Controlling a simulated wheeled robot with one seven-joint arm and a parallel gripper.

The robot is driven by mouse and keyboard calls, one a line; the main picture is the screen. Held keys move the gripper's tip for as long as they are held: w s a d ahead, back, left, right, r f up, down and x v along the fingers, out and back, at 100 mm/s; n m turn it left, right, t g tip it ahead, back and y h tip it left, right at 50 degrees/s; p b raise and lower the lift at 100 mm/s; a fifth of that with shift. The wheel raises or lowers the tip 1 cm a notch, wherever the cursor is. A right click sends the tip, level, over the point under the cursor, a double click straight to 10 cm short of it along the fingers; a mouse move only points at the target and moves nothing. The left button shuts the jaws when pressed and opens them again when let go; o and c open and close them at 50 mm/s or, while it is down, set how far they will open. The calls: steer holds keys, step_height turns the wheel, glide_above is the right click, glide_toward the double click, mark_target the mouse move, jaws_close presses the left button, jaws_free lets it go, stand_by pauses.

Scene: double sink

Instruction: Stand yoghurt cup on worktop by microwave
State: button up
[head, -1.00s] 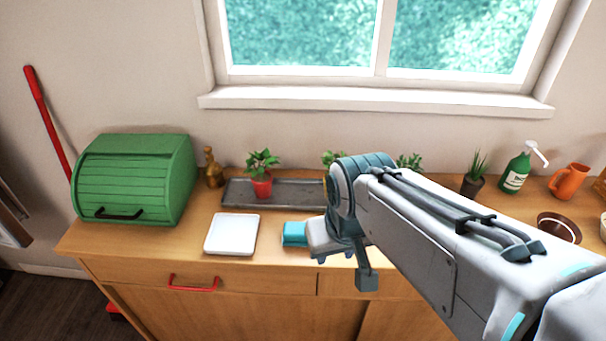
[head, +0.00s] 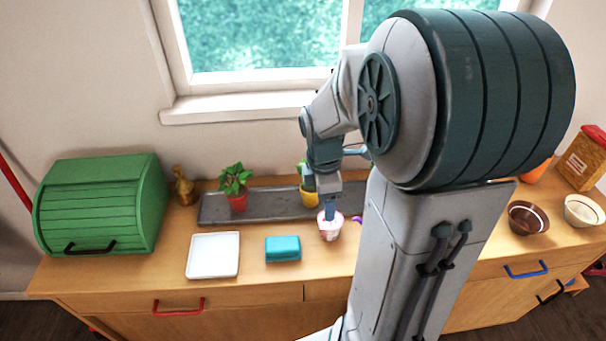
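The yoghurt cup (head: 329,231), small and white with a pinkish side, stands upright on the wooden worktop (head: 345,262), in front of the dark grey tray and right of a turquoise block. My gripper (head: 330,213) points down at the cup from above, its blue finger reaching the cup's rim. Only one finger shows clearly, so I cannot tell whether it is open or shut on the cup. My arm covers much of the worktop to the right of the cup. No microwave shows in the head view.
A white square plate (head: 213,256) and the turquoise block (head: 283,249) lie left of the cup. Potted plants stand on the grey tray (head: 270,205) behind. A green bread bin (head: 103,205) stands far left. A brown bowl (head: 529,220) and a cream bowl (head: 584,210) are at right.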

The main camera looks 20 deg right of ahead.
mark_target(329, 224)
steer(key=d+f+n, duration=0.1)
steer(key=f, duration=0.4)
steer(key=w+d+f+n, duration=0.1)
steer(key=f+n, duration=0.1)
steer(key=f, duration=0.3)
steer(key=w+d+f+n+y, duration=0.1)
steer(key=f+n, duration=0.1)
steer(key=f, duration=0.3)
steer(key=shift+w+f, duration=0.1)
steer(key=shift+w, duration=0.05)
steer(key=shift+c, duration=0.3)
steer(key=c, duration=0.8)
